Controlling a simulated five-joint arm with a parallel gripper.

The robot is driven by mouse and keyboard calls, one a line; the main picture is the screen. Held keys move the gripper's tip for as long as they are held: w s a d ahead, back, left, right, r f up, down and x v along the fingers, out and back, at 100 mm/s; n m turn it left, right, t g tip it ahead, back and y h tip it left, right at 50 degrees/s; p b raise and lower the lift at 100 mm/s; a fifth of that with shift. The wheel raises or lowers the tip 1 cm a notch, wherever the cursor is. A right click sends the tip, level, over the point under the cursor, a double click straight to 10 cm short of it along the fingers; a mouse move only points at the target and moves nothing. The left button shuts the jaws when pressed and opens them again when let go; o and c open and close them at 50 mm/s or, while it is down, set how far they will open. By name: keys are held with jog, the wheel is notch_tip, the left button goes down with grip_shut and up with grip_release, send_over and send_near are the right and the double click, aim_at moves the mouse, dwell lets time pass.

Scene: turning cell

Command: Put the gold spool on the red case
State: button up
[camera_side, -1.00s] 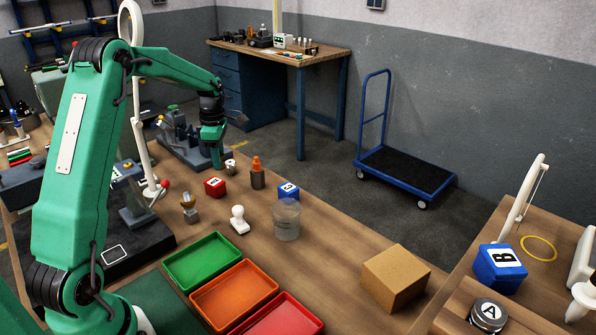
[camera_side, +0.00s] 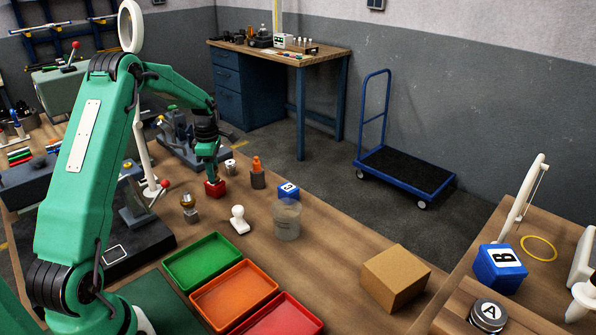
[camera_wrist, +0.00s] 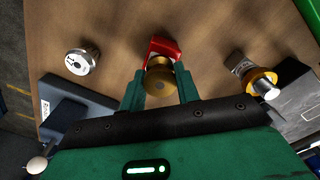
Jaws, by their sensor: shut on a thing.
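My gripper (camera_wrist: 160,82) is shut on the gold spool (camera_wrist: 159,85), whose round end shows between the two green fingers in the wrist view. The red case (camera_wrist: 164,46) lies on the wooden table just beyond the spool, partly covered by it. In the side view my gripper (camera_side: 211,178) is down at the top of the red case (camera_side: 214,189). The spool cannot be made out there. I cannot tell whether the spool touches the case.
A pale metal spool (camera_side: 230,167) stands close right of the case, and an orange-topped item (camera_side: 257,172) farther right. A brass-topped metal piece (camera_side: 188,203) stands nearer. A white stamp-like piece (camera_side: 239,220), blue block (camera_side: 288,191) and clear cup (camera_side: 287,219) are also near.

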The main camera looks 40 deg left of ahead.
jog(key=shift+f, duration=0.2)
jog(key=o, duration=1)
jog(key=shift+c, duration=0.2)
notch_tip(320, 180, up, 12)
jog(key=shift+r, duration=0.1)
dwell(0.5)
